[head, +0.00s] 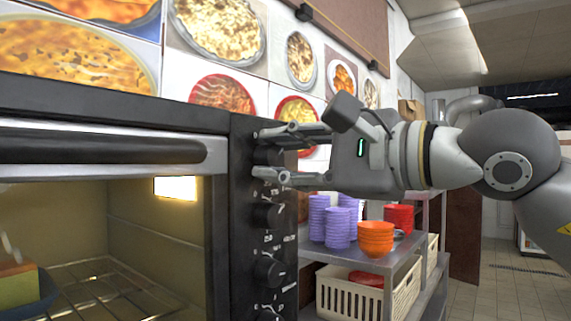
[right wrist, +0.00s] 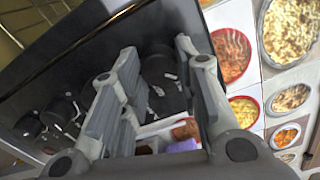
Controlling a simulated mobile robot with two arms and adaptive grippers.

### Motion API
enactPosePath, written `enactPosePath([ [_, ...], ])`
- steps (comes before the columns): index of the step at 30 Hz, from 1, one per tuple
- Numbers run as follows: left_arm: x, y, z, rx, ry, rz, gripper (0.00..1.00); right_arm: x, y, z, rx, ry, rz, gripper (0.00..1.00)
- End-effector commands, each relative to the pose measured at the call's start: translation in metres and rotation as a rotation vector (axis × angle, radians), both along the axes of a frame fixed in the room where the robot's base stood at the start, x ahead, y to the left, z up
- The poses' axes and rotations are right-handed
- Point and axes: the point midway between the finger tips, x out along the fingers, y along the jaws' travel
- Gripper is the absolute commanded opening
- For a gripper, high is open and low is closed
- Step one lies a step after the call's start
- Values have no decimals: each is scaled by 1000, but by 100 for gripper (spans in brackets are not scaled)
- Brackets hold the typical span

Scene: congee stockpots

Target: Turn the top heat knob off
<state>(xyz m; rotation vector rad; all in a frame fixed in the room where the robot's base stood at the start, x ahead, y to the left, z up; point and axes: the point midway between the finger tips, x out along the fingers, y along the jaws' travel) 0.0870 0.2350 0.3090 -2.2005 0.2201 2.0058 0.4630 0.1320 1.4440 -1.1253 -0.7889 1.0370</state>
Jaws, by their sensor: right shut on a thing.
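The oven (head: 218,130) has a dark control panel with a column of black knobs on its right side. My right gripper (head: 263,153) reaches in from the right, with one finger above and one below the top heat knob (head: 268,156). In the right wrist view, the top knob (right wrist: 163,82) shows between the two fingers of the gripper (right wrist: 157,60). The knob's pointer is too hidden to read. My left gripper is not in view.
Lower knobs (head: 270,270) sit below on the same panel. The lit oven interior holds a wire rack (head: 110,285) and a blue dish (head: 35,298). A shelf (head: 372,262) right of the oven carries purple bowls (head: 337,228), orange bowls (head: 376,240) and a cream basket (head: 345,298).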

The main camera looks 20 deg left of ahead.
Motion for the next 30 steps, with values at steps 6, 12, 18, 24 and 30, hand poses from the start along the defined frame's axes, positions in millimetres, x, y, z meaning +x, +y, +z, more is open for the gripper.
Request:
enactPosePath([
  [6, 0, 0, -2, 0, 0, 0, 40, 1, 0, 0, -70, -193, -2, 6],
  [12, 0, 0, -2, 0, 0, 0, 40, 0, 0, 1, -134, -369, -1, 6],
  [18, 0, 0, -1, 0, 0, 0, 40, 0, 0, 2, -191, -526, -1, 6],
  [24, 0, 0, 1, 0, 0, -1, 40, 0, 0, 1, -236, -646, -1, 6],
  [30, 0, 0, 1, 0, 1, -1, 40, 0, 0, 1, -262, -723, 0, 6],
])
